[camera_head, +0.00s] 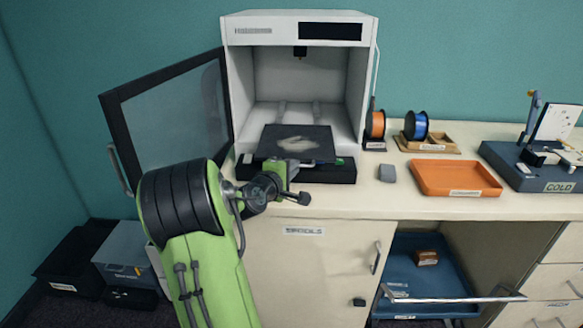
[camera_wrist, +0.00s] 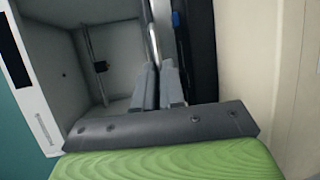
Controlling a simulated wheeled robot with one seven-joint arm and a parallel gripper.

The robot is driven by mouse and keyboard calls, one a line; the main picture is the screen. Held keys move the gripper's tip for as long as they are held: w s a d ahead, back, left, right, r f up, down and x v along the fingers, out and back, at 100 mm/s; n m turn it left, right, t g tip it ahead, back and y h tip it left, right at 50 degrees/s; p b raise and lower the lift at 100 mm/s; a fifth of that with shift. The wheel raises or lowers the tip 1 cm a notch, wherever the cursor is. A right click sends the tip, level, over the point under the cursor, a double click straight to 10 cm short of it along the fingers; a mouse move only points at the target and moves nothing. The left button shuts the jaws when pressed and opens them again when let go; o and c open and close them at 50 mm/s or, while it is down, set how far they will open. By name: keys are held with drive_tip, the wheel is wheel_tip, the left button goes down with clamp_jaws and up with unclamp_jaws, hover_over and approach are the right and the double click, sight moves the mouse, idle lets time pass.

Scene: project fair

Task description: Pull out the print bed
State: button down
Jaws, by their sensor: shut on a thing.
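The print bed (camera_head: 297,143) is a dark plate with a pale smudge on top. It lies level at the front of the open white printer (camera_head: 297,25), above the black base. My gripper (camera_head: 298,163) is at the bed's front edge and is shut on it; whether on the edge or a handle is hard to tell. In the wrist view my two grey fingers (camera_wrist: 159,78) are close together, beside the dark bed side (camera_wrist: 196,45). The printer's inside (camera_wrist: 100,55) shows to their left. The exact contact is hidden in the head view.
The printer door (camera_head: 170,120) stands open at the left, close to my arm. Orange (camera_head: 375,125) and blue (camera_head: 416,125) spools, a grey block (camera_head: 387,173) and an orange tray (camera_head: 455,178) are on the counter (camera_head: 400,205) at the right. Counter room in front of the printer is narrow.

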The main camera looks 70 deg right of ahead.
drive_tip(key=shift+a, duration=0.1)
drive_tip(key=c, duration=1.5)
unclamp_jaws()
drive_tip(key=p+v, duration=0.1)
drive_tip(key=v, duration=1.4)
drive_tip(key=shift+a, duration=0.35)
drive_tip(key=shift+w+r, duration=0.1)
drive_tip(key=shift+w, duration=0.05)
